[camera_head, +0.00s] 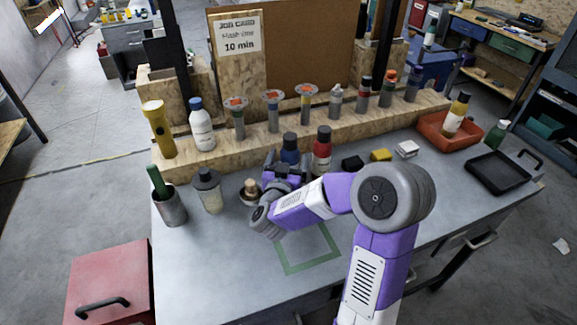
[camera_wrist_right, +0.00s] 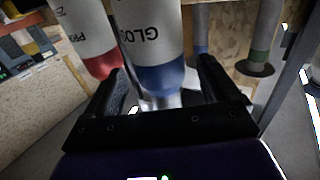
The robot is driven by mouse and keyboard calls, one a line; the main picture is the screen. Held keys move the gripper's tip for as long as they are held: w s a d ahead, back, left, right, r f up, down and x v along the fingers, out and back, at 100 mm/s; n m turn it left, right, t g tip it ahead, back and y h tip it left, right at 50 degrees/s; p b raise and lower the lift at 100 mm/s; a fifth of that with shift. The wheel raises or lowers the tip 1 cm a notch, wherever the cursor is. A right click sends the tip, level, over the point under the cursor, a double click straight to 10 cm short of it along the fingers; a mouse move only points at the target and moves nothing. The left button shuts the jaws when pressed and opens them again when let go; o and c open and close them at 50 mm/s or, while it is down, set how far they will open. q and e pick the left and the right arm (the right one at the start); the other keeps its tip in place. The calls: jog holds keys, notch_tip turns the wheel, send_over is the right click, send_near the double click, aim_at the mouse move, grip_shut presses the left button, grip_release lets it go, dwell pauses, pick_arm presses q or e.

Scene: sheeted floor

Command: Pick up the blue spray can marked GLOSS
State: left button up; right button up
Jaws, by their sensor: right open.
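The blue spray can marked GLOSS (camera_head: 289,149) stands upright on the grey workbench, in front of the wooden ledge. In the right wrist view the GLOSS can (camera_wrist_right: 155,42) shows its white label and blue band upside down. My right gripper (camera_head: 283,172) is at the can, which partly hides behind it in the head view. In the wrist view the jaws (camera_wrist_right: 158,78) are open, with a finger on either side of the can's blue band. I cannot tell whether either finger touches it. My left gripper is not in view.
A red spray can (camera_head: 322,146) stands close beside the blue one. Small blocks (camera_head: 380,155) lie right. A green square outline (camera_head: 308,248) marks bare bench in front.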

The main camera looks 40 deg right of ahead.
jog(key=x, duration=0.4)
jog(key=shift+d+r+b, duration=0.1)
jog(key=shift+b, duration=0.25)
jog(key=shift+w, duration=0.1)
jog(key=c, duration=1.6)
